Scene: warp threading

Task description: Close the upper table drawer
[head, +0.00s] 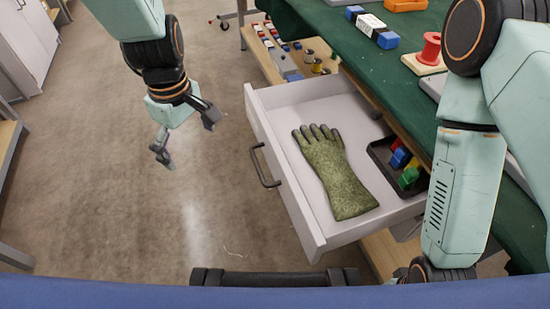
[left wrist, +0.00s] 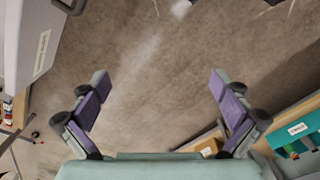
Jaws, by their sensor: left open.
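The upper table drawer (head: 288,195) is light grey and stands pulled well out from under the green-covered table (head: 330,40). Its dark bar handle (head: 263,168) is on the front panel, facing left. A green speckled glove (head: 340,180) and a black tray (head: 381,158) of coloured pieces lie inside. My left gripper (head: 187,137) is open and empty, left of the drawer front and apart from the handle. Its spread fingers also show in the left wrist view (left wrist: 160,80), with bare floor between them. My right arm crosses the right side; its gripper is out of view.
A lower wooden shelf (head: 262,50) holds small coloured items and spools behind the drawer. A red spool (head: 429,48) and a blue-white block (head: 372,27) stand on the table. The concrete floor (head: 190,215) left of the drawer is clear. Cabinets stand at far left.

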